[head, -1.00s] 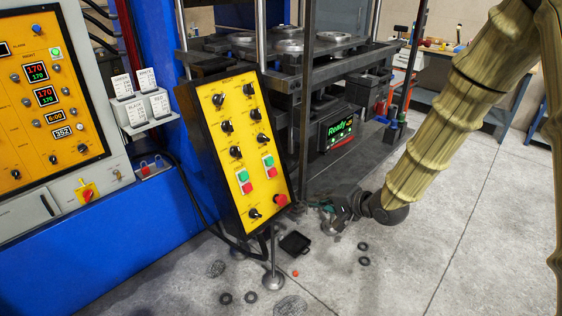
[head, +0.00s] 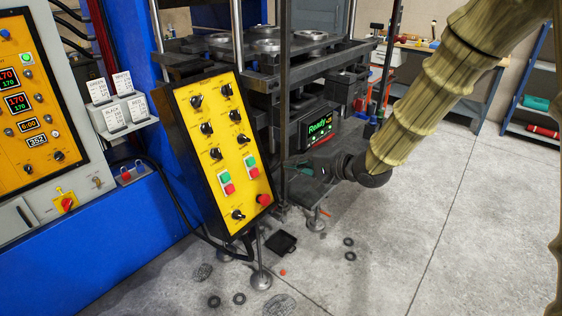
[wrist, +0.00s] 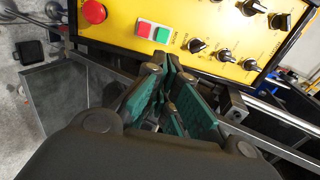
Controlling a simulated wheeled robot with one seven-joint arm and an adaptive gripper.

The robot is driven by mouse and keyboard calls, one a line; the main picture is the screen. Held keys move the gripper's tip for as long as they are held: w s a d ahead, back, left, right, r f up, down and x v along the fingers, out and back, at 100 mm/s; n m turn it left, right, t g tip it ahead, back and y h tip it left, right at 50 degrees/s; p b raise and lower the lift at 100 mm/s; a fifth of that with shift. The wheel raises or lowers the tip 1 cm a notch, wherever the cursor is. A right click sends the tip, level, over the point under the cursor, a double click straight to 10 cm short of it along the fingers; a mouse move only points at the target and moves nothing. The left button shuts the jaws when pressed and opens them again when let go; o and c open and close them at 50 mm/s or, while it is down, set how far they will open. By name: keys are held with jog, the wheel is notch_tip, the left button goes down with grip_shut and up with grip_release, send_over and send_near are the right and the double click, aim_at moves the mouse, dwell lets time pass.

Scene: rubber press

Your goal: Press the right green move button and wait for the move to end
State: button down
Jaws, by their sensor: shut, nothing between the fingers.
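The right green move button (head: 249,161) sits on the sloped yellow control panel (head: 190,130), just above a red button (head: 254,173). In the wrist view, the green button (wrist: 162,35) and its red partner (wrist: 143,29) are in plain sight past the fingertips. My gripper (head: 298,168) is right of the panel, about level with the green button. In the wrist view my gripper (wrist: 170,75) is shut and empty, with its teal fingers together. The tips are close to the panel's near edge and look apart from the button.
A left green button (head: 224,178) with its own red one is beside it. A red mushroom button (head: 263,199) sits low on the panel. The press frame (head: 283,100) and a "Ready" display (head: 320,127) stand behind. Black rings (head: 349,242) lie on the floor.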

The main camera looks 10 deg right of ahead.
aim_at(250, 162)
jog(key=p+x, duration=0.4)
jog(key=x, duration=0.9)
jog(key=shift+w+a, duration=0.15)
jog(key=shift+w, duration=0.05)
